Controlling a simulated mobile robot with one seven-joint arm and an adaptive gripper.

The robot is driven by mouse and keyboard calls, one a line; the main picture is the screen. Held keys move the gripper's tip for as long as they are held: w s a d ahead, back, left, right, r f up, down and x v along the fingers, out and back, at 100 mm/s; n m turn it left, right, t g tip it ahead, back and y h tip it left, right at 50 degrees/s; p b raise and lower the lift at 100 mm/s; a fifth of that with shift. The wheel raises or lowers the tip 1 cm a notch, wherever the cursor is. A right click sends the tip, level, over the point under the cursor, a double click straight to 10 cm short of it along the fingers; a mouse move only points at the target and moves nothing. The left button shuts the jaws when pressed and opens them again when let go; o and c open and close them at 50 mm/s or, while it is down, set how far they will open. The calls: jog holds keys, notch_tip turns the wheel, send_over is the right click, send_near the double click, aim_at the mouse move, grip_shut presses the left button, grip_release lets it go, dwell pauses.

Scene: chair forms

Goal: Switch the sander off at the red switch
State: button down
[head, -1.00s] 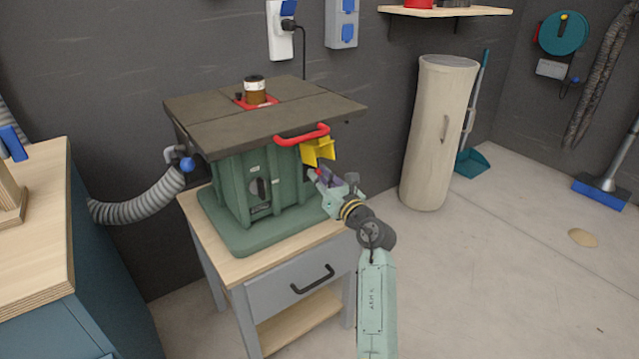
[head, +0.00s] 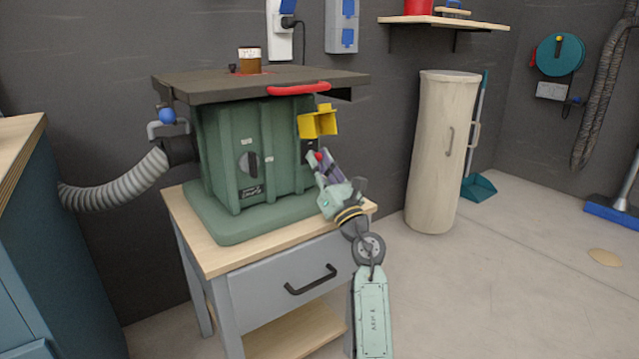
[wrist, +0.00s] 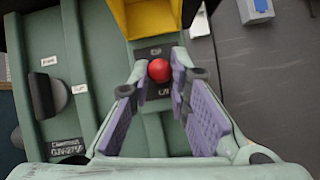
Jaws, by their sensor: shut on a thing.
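The sander (head: 225,150) is a green-bodied machine with a dark flat top and a brown spindle. On its right front a yellow flap (head: 318,123) stands out, with the red switch (head: 319,156) just below it. In the wrist view, the red switch (wrist: 159,70) is a round red knob on a dark labelled plate. My gripper (wrist: 159,76) has its two purple-padded fingers on either side of the knob, shut on it. The yellow flap (wrist: 152,18) is just above the fingertips. The switch's lever behind the knob is hidden.
The sander stands on a grey drawer stand (head: 278,278). A ribbed hose (head: 125,183) leaves its left side. A dark rotary knob (wrist: 48,96) is left of my fingers. A beige cylinder (head: 436,150) stands at the right. The floor at the front right is mostly clear.

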jog(key=shift+f+t+b, duration=0.15)
jog(key=shift+t+b, duration=0.15)
jog(key=shift+b, duration=0.8)
jog(key=c, duration=1.6)
grip_release()
jog(key=shift+o, duration=0.2)
jog(key=v, duration=0.7)
jog(key=shift+s+d+f, duration=0.1)
jog(key=shift+f, duration=0.05)
